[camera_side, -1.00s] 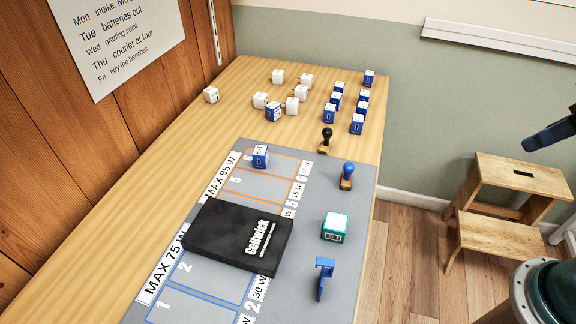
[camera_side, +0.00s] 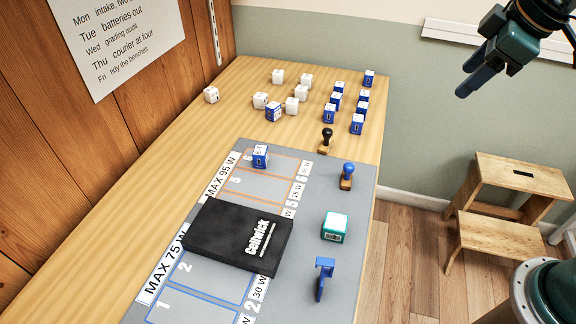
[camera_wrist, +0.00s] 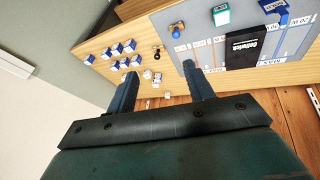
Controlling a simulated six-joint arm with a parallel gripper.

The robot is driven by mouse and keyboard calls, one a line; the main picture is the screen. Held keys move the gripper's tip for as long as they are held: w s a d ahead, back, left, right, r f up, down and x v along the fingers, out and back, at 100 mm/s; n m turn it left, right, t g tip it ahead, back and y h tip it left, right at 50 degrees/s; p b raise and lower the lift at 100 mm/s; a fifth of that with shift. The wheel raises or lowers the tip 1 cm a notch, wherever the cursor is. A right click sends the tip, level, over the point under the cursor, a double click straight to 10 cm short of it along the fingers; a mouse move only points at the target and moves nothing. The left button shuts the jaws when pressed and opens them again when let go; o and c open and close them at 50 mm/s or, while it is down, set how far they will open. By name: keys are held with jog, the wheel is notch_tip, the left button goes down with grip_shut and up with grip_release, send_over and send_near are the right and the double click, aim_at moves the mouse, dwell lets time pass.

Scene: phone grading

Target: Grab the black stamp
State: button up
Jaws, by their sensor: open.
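The black stamp (camera_side: 326,141) stands upright on the wooden table, just past the far edge of the grey mat (camera_side: 352,262). It has a black knob handle and a wooden base. In the wrist view the black stamp (camera_wrist: 157,51) shows beyond my fingertips, between them. My gripper (camera_side: 475,78) is in the upper right of the side view, high above and well to the right of the stamp. In the wrist view my gripper (camera_wrist: 158,75) has its two blue fingers spread with nothing between them.
A blue-handled stamp (camera_side: 347,175) stands close by on the mat. Several blue-and-white boxes (camera_side: 336,101) and white boxes (camera_side: 292,105) stand behind.

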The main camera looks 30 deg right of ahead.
jog(key=w+a+f+n, duration=0.1)
jog(key=w+f+n, duration=0.2)
jog(key=w, duration=0.4)
jog(key=w+a+f+n, duration=0.1)
jog(key=w+f+n, duration=0.25)
jog(key=w, duration=0.35)
jog(key=n+g, duration=0.1)
jog(key=n, duration=0.6)
send_near(329, 130)
jog(key=shift+x, duration=2.5)
jog(key=shift+w, duration=0.15)
jog(key=shift+x, duration=2.55)
jog(key=c, duration=1)
